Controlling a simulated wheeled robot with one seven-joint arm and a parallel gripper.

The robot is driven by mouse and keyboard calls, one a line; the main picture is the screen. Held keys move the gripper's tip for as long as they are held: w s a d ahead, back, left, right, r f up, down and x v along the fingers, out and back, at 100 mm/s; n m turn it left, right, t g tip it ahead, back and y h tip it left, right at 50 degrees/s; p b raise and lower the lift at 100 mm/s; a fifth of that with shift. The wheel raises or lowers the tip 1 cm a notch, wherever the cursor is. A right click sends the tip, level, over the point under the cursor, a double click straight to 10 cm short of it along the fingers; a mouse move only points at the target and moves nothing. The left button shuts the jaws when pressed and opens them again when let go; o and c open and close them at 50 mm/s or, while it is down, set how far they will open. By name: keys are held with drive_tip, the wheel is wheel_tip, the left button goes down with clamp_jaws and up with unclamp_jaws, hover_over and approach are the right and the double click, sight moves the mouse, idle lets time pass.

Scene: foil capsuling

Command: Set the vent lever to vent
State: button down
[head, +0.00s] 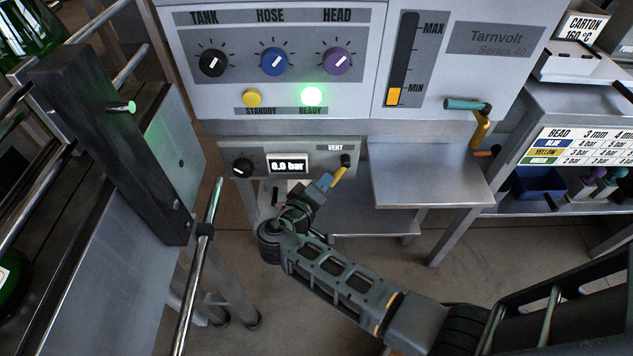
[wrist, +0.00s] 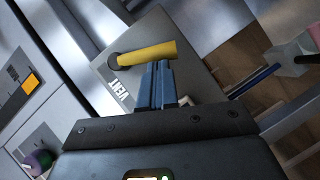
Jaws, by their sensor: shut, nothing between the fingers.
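The vent lever (head: 339,175) is a yellow handle on a dark pivot, on the small grey panel under the machine, below the VENT label (head: 335,147). In the head view it slants down and left from its pivot. In the wrist view the yellow lever (wrist: 148,53) lies across the picture just beyond my fingertips. My gripper (head: 326,181) has its blue fingers shut with nothing between them. The fingertips (wrist: 157,66) are at the lever's side, touching or nearly touching it; I cannot tell which.
The same panel has a black knob (head: 243,166) and a display reading 0.0 bar (head: 288,163). A metal shelf (head: 430,185) juts out right of the lever. A dark post and metal rails (head: 110,140) stand at the left. The green READY lamp (head: 311,96) is lit.

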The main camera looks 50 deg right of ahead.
drive_tip(key=f+n+h+b, duration=0.1)
drive_tip(key=s+d+f+n+h+b, duration=0.1)
drive_tip(key=n+b, duration=0.1)
drive_tip(key=shift+s+n, duration=0.15)
drive_tip(key=shift+n, duration=0.15)
idle(0.3)
